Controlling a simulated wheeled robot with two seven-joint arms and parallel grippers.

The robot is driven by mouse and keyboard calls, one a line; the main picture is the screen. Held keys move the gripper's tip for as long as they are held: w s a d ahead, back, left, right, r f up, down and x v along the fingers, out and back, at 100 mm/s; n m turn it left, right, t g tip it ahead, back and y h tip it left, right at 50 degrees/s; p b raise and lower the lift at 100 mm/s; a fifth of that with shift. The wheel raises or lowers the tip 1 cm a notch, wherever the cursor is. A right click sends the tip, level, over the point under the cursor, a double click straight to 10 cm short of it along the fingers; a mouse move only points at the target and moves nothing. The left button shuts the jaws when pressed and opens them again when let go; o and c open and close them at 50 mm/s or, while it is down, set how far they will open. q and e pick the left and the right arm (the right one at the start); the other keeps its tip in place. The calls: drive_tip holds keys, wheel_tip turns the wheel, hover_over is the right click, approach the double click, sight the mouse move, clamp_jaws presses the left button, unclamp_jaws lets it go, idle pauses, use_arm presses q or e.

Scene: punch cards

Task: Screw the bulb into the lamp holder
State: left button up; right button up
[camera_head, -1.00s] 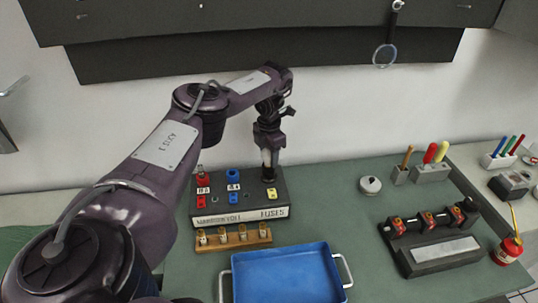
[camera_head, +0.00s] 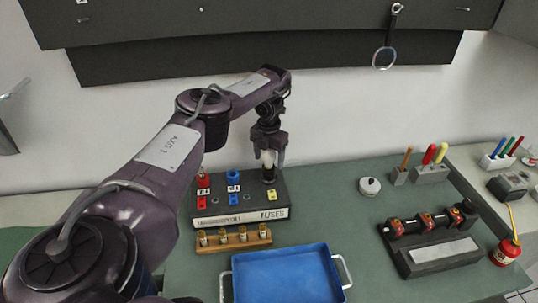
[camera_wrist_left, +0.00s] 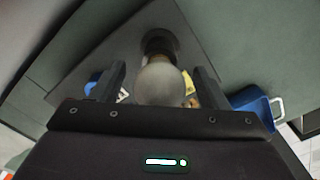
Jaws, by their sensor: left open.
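The bulb (camera_head: 268,158), pale and frosted, stands upright at the dark round lamp holder (camera_head: 269,177) on the right part of the dark fuse box (camera_head: 240,201). My left gripper (camera_head: 269,150) is above the box with its fingers around the bulb. In the left wrist view the bulb (camera_wrist_left: 160,83) lies between the two spread fingers (camera_wrist_left: 160,88), with a gap on each side, and its narrow end is at the lamp holder (camera_wrist_left: 159,42). How deep the bulb's thread sits cannot be seen. My right gripper is not in view.
A wooden rack (camera_head: 232,240) with several small fuses stands in front of the box. A blue tray (camera_head: 285,270) is nearer. A round white-topped thing (camera_head: 369,186), a dark fixture (camera_head: 432,236) and a red oil can (camera_head: 506,252) are at the right. Red and blue plugs stand on the box.

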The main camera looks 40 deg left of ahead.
use_arm(q)
drive_tip(key=n+p, duration=0.1)
drive_tip(key=n, duration=1)
drive_tip(key=shift+a+n, duration=0.1)
drive_tip(key=shift+n, duration=0.2)
drive_tip(key=c, duration=1)
drive_tip(key=shift+f+m+b, duration=0.2)
drive_tip(key=shift+m+b, duration=0.45)
drive_tip(key=shift+m, duration=0.35)
drive_tip(key=shift+r+m+b, duration=0.1)
drive_tip(key=shift+m+b, duration=0.25)
drive_tip(key=shift+m, duration=0.55)
drive_tip(key=m+b, duration=0.1)
drive_tip(key=m, duration=0.5)
drive_tip(key=shift+m, duration=0.3)
drive_tip(key=m, duration=0.5)
drive_tip(key=shift+m, duration=0.4)
